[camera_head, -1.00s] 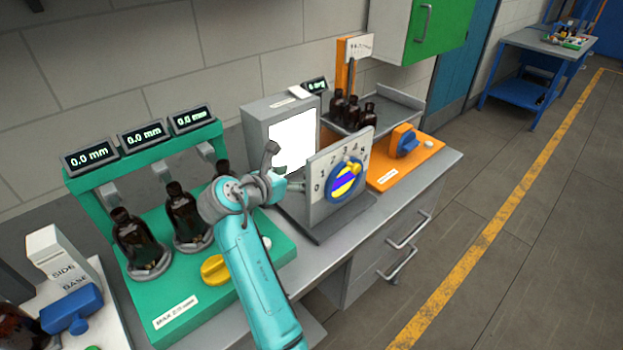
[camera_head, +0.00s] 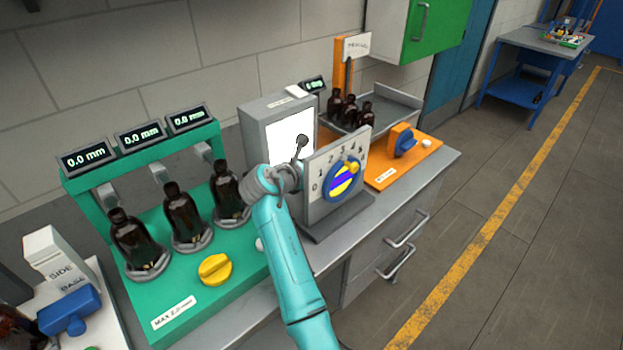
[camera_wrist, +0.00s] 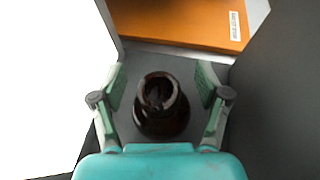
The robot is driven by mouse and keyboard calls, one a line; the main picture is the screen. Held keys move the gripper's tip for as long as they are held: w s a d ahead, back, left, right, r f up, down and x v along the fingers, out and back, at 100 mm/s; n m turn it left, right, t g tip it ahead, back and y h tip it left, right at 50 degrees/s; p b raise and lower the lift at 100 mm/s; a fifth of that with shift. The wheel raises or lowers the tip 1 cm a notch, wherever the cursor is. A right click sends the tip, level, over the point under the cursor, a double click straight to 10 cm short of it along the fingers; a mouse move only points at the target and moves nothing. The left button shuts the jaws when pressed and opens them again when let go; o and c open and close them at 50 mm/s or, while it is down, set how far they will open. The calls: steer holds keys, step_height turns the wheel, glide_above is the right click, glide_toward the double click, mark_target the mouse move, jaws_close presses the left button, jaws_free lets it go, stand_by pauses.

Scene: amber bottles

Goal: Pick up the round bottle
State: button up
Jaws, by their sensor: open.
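In the wrist view a dark amber bottle (camera_wrist: 160,120) stands upright, seen from above with its round open mouth toward the camera. My gripper (camera_wrist: 161,86) is open, with one finger on each side of this bottle. Gaps show between fingers and bottle, so it is not gripped. In the head view my arm reaches between the bright white panel (camera_head: 284,148) and the numbered dial board (camera_head: 318,185); this bottle and my fingers are not clearly visible there. Other amber bottles stand on the green stand (camera_head: 150,195). I cannot tell their exact body shapes.
The dial board and white panel stand close on both sides of my gripper. An orange base (camera_head: 385,180) with a blue knob (camera_head: 404,142) lies beyond. A grey tray (camera_head: 398,97) holds several bottles. A yellow knob (camera_head: 215,269) sits on the green stand.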

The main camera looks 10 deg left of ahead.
jaws_close()
